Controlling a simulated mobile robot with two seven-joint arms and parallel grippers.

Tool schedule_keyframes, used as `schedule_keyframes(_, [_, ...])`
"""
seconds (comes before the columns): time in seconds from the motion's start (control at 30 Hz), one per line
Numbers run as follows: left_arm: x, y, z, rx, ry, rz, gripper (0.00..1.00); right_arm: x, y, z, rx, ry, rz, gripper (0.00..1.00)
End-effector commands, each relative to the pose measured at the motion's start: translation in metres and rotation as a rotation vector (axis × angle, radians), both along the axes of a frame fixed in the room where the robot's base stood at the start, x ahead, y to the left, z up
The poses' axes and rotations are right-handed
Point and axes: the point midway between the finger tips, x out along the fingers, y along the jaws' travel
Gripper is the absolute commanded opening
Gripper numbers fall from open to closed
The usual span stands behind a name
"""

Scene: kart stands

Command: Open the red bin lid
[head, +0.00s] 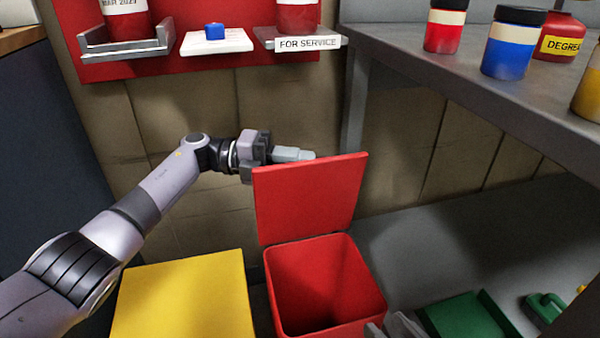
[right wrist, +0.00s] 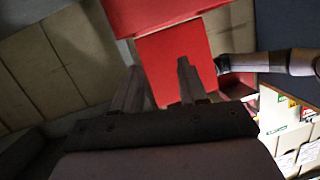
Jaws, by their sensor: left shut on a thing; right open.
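The red bin (head: 368,285) stands at the lower middle of the head view, its mouth open and its inside visible. Its red lid (head: 310,203) stands raised, roughly upright, along the bin's back edge. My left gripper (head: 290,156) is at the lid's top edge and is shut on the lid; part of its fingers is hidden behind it. My right gripper (right wrist: 160,85) is open and empty in the right wrist view. Its fingertips (head: 398,325) show at the bottom of the head view, beside the bin's front right. Red bin surfaces show beyond it in the right wrist view.
A yellow box top (head: 185,297) is left of the bin. A green tray (head: 470,317) lies to the right. A grey table (head: 480,95) with several jars overhangs at upper right. A red wall rack (head: 245,62) with small shelves is above the left arm.

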Motion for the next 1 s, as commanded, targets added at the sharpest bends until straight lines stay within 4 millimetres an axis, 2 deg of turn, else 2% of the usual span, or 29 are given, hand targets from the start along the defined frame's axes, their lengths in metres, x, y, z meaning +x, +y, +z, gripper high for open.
schedule_keyframes(0.53, [0.018, 0.006, -0.004, -0.003, 0.01, 0.005, 0.0, -0.003, -0.01, -0.001, -0.069, -0.091, -0.019, 0.43])
schedule_keyframes(1.0, [0.021, 0.008, -0.005, -0.001, 0.01, 0.004, 0.0, -0.005, -0.013, 0.006, -0.08, -0.122, -0.024, 0.43])
